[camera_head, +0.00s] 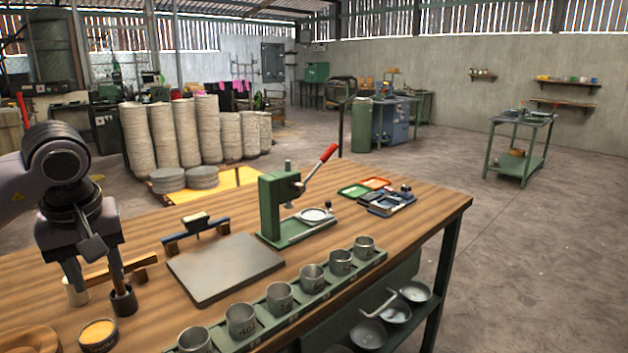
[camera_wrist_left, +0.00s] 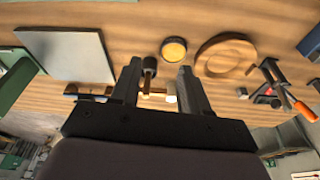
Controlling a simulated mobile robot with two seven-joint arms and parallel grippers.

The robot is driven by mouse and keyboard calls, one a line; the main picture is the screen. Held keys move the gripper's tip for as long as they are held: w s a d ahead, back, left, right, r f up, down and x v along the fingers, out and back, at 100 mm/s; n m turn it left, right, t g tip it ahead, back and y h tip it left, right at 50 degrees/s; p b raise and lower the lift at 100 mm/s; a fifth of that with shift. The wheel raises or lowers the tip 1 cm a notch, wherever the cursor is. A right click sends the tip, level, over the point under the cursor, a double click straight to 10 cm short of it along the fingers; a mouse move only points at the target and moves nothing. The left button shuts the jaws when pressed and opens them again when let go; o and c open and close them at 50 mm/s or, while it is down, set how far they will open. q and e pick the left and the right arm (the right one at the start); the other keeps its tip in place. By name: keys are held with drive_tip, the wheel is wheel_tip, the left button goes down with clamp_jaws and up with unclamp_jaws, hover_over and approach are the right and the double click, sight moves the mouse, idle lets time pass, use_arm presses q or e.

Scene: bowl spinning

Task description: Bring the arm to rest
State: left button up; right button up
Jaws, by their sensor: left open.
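My left gripper (camera_head: 97,290) hangs over the left end of the wooden workbench (camera_head: 400,208), fingers pointing down. It is open. A small dark cup with a wooden handle (camera_head: 123,300) shows by one fingertip in the head view. In the left wrist view, my left gripper (camera_wrist_left: 160,80) has its two fingers apart, with the dark-headed wooden tool (camera_wrist_left: 149,68) and a small pale piece (camera_wrist_left: 170,98) appearing between them. I cannot tell whether the fingers touch either. My right gripper is not in view.
A yellow-topped tin (camera_head: 98,334) and a round wooden dish (camera_head: 28,342) stand near the gripper. A grey plate (camera_head: 225,268) lies to the right. A green press (camera_head: 280,205) with a red lever stands behind, and several metal cups (camera_head: 279,298) line the front edge.

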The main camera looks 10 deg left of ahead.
use_arm(q)
drive_tip(key=s+d+f+n+h, duration=0.15)
drive_tip(key=d+h, duration=0.45)
drive_tip(key=d, duration=0.6)
drive_tip(key=d+f+m+h, duration=0.1)
drive_tip(key=d+f+h, duration=0.3)
drive_tip(key=d, duration=0.8)
drive_tip(key=s+d+r+n+t+h, duration=0.2)
drive_tip(key=d+r+n+t+h, duration=0.45)
drive_tip(key=r+n+h, duration=0.75)
drive_tip(key=w+a+f+n+t+y, duration=0.35)
drive_tip(key=n+t+y, duration=0.3)
drive_tip(key=n, duration=0.55)
drive_tip(key=w+a+f+n+t+y, duration=0.25)
drive_tip(key=a+n+t+y, duration=0.35)
drive_tip(key=n, duration=0.7)
drive_tip(key=s+a+f+n+g+y, duration=0.2)
drive_tip(key=a+f+n+g+y, duration=0.25)
drive_tip(key=f+n+y, duration=0.6)
drive_tip(key=s+a+f+n+g+h, duration=0.1)
drive_tip(key=s+a+f+n+g, duration=0.1)
drive_tip(key=s+f+n+g, duration=1.45)
wheel_tip(320, 180, down, 13)
drive_tip(key=w+d+m+t+h, duration=0.1)
drive_tip(key=m+t, duration=0.4)
drive_tip(key=t, duration=0.5)
drive_tip(key=shift+w+d+m+t+h, duration=0.25)
drive_tip(key=shift+d+m+t+h, duration=0.1)
drive_tip(key=shift+d+h, duration=0.35)
